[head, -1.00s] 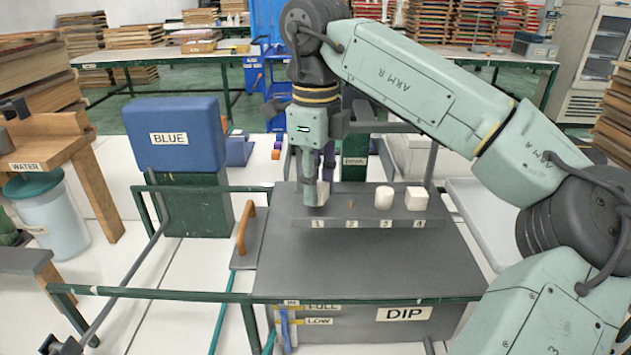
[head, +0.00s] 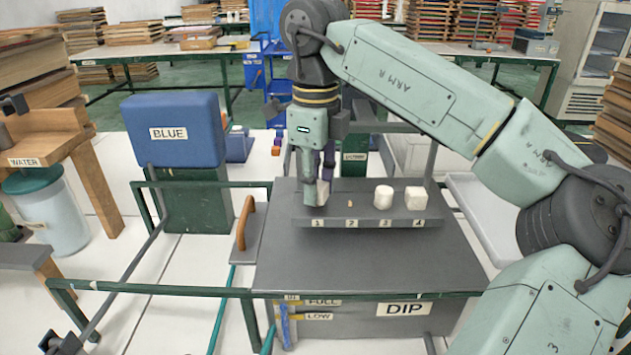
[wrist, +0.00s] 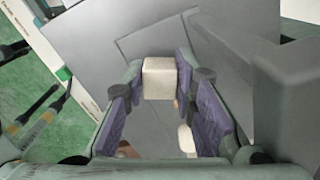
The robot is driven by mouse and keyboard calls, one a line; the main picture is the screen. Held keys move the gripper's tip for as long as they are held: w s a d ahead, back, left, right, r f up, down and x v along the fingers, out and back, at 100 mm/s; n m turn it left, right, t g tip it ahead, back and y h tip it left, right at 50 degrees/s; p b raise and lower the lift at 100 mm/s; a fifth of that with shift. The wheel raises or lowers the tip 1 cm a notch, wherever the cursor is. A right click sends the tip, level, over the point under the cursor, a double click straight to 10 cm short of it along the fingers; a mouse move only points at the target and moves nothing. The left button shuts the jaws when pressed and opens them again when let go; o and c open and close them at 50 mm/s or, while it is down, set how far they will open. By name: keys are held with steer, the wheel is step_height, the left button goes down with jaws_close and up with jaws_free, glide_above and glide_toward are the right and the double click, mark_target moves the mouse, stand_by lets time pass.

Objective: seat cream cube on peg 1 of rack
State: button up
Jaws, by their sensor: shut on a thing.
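The cream cube (wrist: 159,80) is between the purple-padded fingers of my gripper (wrist: 165,95) in the wrist view. In the head view my gripper (head: 316,190) is at the rack's left end, over the label 1, with the cube (head: 323,190) partly hidden behind a finger. The rack (head: 365,223) is a grey ledge with labels 1 to 4. Peg 1 is hidden by the gripper and cube, so I cannot tell whether the cube is on it. Peg 2 (head: 350,202) is bare and small.
A cream cylinder (head: 383,197) stands at position 3 and another cream block (head: 415,198) at position 4. The grey DIP tank (head: 370,270) lies in front. A blue box (head: 175,130) stands at left. A wooden handle (head: 245,222) rises left of the rack.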

steer(key=shift+f, duration=0.65)
steer(key=o, duration=1)
steer(key=shift+o, duration=0.3)
steer(key=shift+r, duration=0.1)
steer(key=o, duration=0.4)
steer(key=shift+c, duration=0.2)
steer(key=shift+r, duration=0.15)
